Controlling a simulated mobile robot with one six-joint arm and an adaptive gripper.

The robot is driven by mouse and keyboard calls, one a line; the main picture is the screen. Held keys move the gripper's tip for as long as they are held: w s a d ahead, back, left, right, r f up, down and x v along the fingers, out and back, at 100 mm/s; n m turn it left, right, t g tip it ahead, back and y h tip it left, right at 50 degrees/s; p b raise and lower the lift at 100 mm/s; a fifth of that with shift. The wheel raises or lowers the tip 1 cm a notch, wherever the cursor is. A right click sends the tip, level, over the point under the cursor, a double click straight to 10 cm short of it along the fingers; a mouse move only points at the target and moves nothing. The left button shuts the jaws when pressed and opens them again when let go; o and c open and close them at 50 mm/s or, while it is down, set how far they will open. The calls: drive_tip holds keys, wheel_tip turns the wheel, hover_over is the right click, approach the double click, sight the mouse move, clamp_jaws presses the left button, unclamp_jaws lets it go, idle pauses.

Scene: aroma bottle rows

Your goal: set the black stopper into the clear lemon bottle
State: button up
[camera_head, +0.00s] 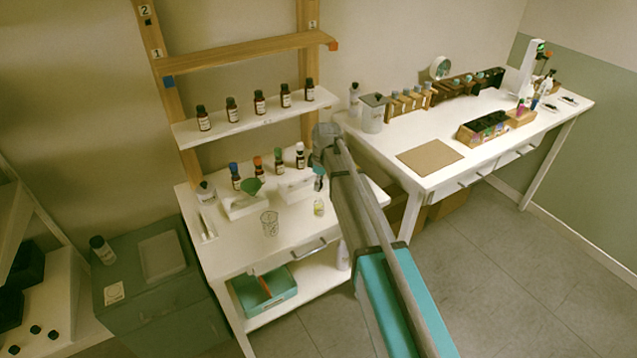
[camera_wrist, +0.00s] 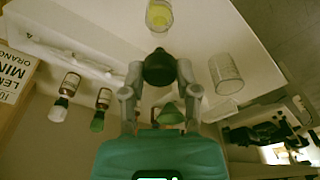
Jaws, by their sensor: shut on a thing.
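The black stopper (camera_wrist: 159,68) is held between the two fingertips of my gripper (camera_wrist: 159,75) in the wrist view. The clear lemon bottle (camera_wrist: 159,17), with yellow liquid inside, stands just beyond the stopper and apart from it in that picture. In the head view the lemon bottle (camera_head: 319,208) stands on the white bench below my gripper (camera_head: 318,184). The stopper is too small to make out clearly there. The bottle's mouth is hard to make out in both views.
A clear glass beaker (camera_head: 270,225) stands left of the bottle; it also shows in the wrist view (camera_wrist: 226,73). A green funnel (camera_head: 250,187) and capped bottles stand behind. A shelf (camera_head: 250,122) with several brown bottles hangs above. The bench front is mostly clear.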

drive_tip(key=shift+f+b, duration=0.8)
drive_tip(key=shift+f, duration=0.25)
drive_tip(key=shift+f+b, duration=1.45)
idle(1.7)
drive_tip(key=o, duration=1.1)
drive_tip(key=shift+r, duration=0.15)
wheel_tip(320, 180, up, 8)
drive_tip(key=p, duration=0.8)
drive_tip(key=shift+r+p, duration=0.2)
drive_tip(key=shift+p, duration=0.15)
drive_tip(key=shift+d, duration=0.1)
idle(0.3)
